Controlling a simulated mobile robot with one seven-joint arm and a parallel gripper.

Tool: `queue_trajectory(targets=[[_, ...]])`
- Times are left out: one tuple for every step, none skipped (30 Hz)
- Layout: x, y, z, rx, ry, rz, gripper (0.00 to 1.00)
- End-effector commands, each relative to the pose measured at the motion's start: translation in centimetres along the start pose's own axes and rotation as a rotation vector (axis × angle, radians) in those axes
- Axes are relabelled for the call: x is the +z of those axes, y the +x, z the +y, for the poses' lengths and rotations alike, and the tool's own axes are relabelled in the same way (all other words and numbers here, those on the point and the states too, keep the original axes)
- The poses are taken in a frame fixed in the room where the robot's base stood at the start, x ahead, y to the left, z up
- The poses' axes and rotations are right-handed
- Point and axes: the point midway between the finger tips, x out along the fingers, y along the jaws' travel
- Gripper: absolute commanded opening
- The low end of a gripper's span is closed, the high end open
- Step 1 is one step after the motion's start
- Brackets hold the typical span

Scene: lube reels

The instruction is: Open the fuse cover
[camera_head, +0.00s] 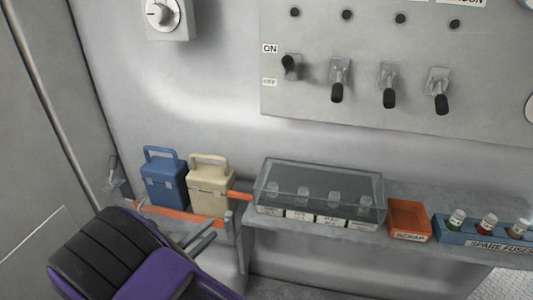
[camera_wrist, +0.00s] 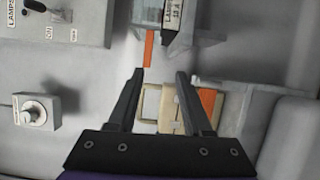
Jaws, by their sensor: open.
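The fuse cover (camera_head: 320,182) is a clear box, shut over several fuses in a labelled row on the shelf. An orange tab (camera_head: 239,196) sticks out from its left end. In the wrist view the tab (camera_wrist: 149,47) lies just beyond the fingertips, and part of the cover (camera_wrist: 208,30) shows at the top. My gripper (camera_wrist: 160,75) is open and empty, apart from the tab and the cover. In the head view my purple and black wrist is at lower left, with a dark finger toward the shelf; the fingertips are not clear there.
A blue case (camera_head: 164,185) and a beige case (camera_head: 211,188) stand left of the cover. An orange scrap bin (camera_head: 408,220) and a blue spare-fuse rack (camera_head: 455,235) are to its right. A switch panel (camera_head: 400,70) and a dial (camera_head: 162,15) are on the wall above.

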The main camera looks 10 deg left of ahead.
Motion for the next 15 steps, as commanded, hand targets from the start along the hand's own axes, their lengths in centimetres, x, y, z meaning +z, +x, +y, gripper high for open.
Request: queue_trajectory(targets=[[-0.4,0.7,2.9,-0.01,0.046,-0.008,0.5],[-0.3,1.1,2.7,-0.01,0.042,-0.008,0.5],[-0.2,1.8,2.5,-0.011,0.038,-0.008,0.5],[-0.2,2.4,2.5,-0.011,0.037,-0.008,0.5],[-0.2,3.0,2.4,-0.011,0.037,-0.008,0.5],[-0.3,3.9,2.4,-0.012,0.037,-0.008,0.5],[-0.3,4.5,2.4,-0.012,0.037,-0.007,0.5],[-0.3,5.2,2.4,-0.012,0.037,-0.007,0.5],[-0.3,6.1,2.4,-0.012,0.037,-0.007,0.5],[-0.3,6.8,2.4,-0.012,0.038,-0.006,0.5],[-0.3,7.4,2.4,-0.012,0.038,-0.006,0.5],[-0.3,8.3,2.3,-0.012,0.037,-0.006,0.5],[-0.3,8.9,2.3,-0.013,0.038,-0.005,0.5],[-0.4,9.6,2.3,-0.013,0.038,-0.005,0.5],[-0.4,10.5,2.3,-0.012,0.038,-0.005,0.5]])
